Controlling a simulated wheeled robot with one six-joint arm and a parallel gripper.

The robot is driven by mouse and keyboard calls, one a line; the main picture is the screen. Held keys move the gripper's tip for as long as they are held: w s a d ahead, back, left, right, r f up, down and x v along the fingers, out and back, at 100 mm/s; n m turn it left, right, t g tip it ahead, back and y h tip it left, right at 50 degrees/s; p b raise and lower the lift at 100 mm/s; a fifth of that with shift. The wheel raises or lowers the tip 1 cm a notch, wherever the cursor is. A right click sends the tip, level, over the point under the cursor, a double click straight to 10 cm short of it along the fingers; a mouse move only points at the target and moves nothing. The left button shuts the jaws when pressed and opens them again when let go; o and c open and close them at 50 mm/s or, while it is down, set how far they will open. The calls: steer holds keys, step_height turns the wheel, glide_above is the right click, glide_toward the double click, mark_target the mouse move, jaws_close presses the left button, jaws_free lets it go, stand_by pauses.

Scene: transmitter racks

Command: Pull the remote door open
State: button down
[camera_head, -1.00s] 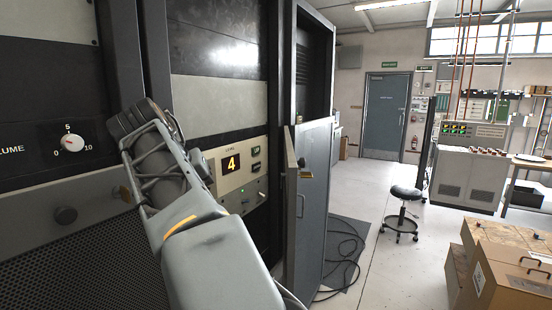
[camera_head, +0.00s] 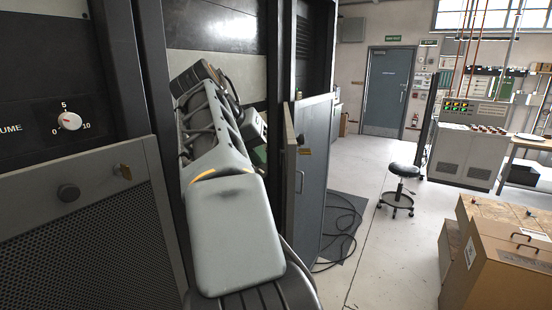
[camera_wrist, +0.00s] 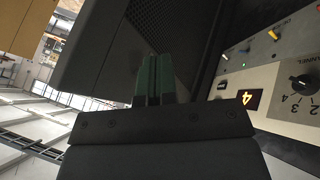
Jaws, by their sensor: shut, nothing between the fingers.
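A narrow grey door (camera_head: 312,185) with a small yellow label stands swung out from the rack, right of my arm in the head view. I take it as the remote door. Its edge faces me, with a dark handle or latch near the top. My gripper (camera_wrist: 154,80) shows in the wrist view as two green fingers pressed together, with nothing between them. They point toward a dark surface with a mesh patch. In the head view the fingers are mostly hidden behind my arm, left of the door. I cannot tell whether they touch the door.
A mesh-fronted cabinet panel (camera_head: 95,235) is at left. Cables (camera_head: 345,225) lie on the floor beyond the door. A stool (camera_head: 400,185) and boxes (camera_head: 500,265) stand right, with clear floor between.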

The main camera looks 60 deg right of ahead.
steer(key=s, duration=0.1)
steer(key=s+d, duration=0.2)
steer(key=shift+s+p, duration=0.25)
steer(key=shift+p, duration=0.15)
steer(key=shift+s, duration=0.1)
